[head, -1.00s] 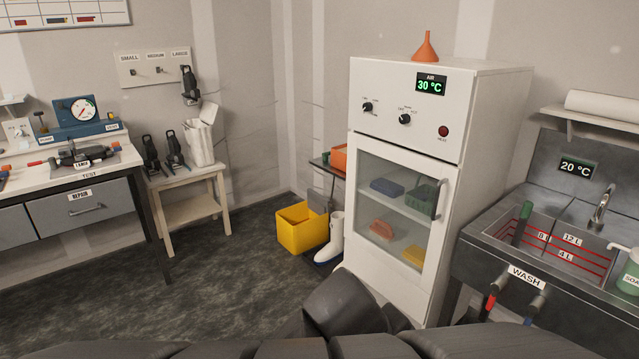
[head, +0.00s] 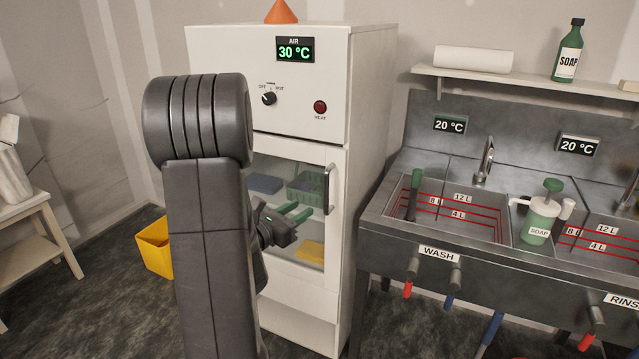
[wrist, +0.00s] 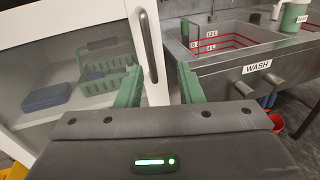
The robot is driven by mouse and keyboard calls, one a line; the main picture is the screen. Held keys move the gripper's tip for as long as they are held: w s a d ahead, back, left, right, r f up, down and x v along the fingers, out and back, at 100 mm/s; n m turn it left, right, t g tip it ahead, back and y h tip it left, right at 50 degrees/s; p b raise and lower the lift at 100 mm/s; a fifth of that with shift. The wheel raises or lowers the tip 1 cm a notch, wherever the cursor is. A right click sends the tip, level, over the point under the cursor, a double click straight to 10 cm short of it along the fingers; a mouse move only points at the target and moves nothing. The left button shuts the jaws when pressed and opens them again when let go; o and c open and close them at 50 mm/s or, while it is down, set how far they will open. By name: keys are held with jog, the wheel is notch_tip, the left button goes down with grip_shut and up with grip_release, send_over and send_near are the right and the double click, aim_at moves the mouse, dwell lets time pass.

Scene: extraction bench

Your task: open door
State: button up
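A white cabinet (head: 374,110) with a glass-panelled door (head: 333,230) stands in the middle of the head view. The door looks shut. Its dark vertical handle (head: 328,189) is on the door's right side; the handle also shows in the wrist view (wrist: 148,46). My gripper (head: 297,212) is in front of the door, a little below and left of the handle in the head view. In the wrist view its two green fingers (wrist: 158,88) are spread apart with nothing between them, and the handle's lower end appears just beyond the gap. My arm hides the left of the cabinet.
A steel sink bench (head: 375,225) marked WASH stands close on the right, with a soap dispenser (head: 541,217) and hanging taps below its front edge. A yellow bin (head: 154,247) is on the floor at left. An orange funnel (head: 281,13) sits on the cabinet.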

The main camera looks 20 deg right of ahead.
aim_at(325, 189)
jog(key=shift+n+t, duration=0.4)
jog(key=shift+n, duration=0.1)
jog(key=p+x, duration=0.1)
jog(key=x, duration=0.4)
jog(key=w+p+x, duration=0.1)
jog(key=x, duration=0.8)
jog(key=shift+w+f+p, duration=0.3)
jog(key=shift+w+p, duration=0.05)
jog(key=shift+p, duration=0.05)
jog(key=shift+a, duration=0.1)
grip_shut()
